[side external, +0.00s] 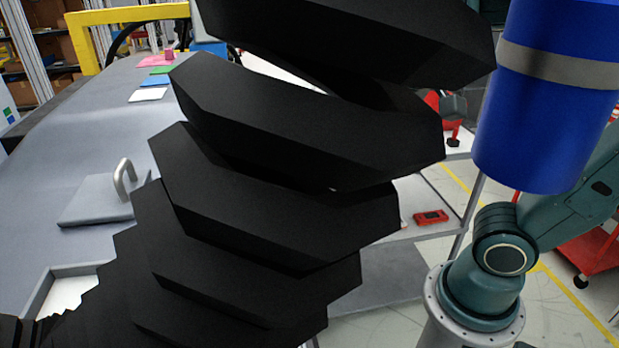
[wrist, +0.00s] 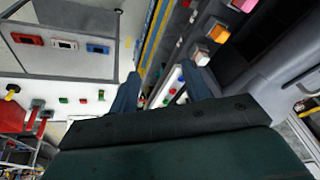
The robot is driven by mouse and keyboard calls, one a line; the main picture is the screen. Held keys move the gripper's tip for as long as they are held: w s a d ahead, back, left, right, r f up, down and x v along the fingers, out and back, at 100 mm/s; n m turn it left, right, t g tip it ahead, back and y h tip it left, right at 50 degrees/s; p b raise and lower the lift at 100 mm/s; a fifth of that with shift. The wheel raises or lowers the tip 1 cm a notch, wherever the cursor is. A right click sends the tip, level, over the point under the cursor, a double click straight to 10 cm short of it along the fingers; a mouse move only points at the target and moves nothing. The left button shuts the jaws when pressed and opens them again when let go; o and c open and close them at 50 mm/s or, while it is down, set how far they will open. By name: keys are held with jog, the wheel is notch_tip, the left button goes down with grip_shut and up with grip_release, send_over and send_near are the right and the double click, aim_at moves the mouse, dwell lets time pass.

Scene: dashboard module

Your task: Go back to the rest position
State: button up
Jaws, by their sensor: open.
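My gripper (wrist: 162,84) shows in the wrist view with its two dark blue-grey fingers apart. Nothing is held between them. Beyond the fingertips is a strip with several small green and red pieces (wrist: 172,92). I cannot tell how far away it is. In the side external view the gripper is not visible; a large black segmented body (side external: 280,215) hides the middle of the picture.
In the wrist view, a grey surface (wrist: 65,62) with red, white and blue pieces is upper left, and orange (wrist: 219,33) and pink blocks are upper right. In the side external view, a grey table (side external: 70,160) carries a handled plate (side external: 98,205); a blue cylinder (side external: 545,120) is right.

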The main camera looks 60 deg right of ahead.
jog(key=s+d+f+n+t, duration=0.1)
jog(key=s+d+f+n, duration=0.1)
jog(key=s+d+f, duration=0.1)
jog(key=shift+s+n+t+h, duration=0.3)
jog(key=shift+s, duration=0.35)
jog(key=shift+c, duration=0.5)
dwell(0.5)
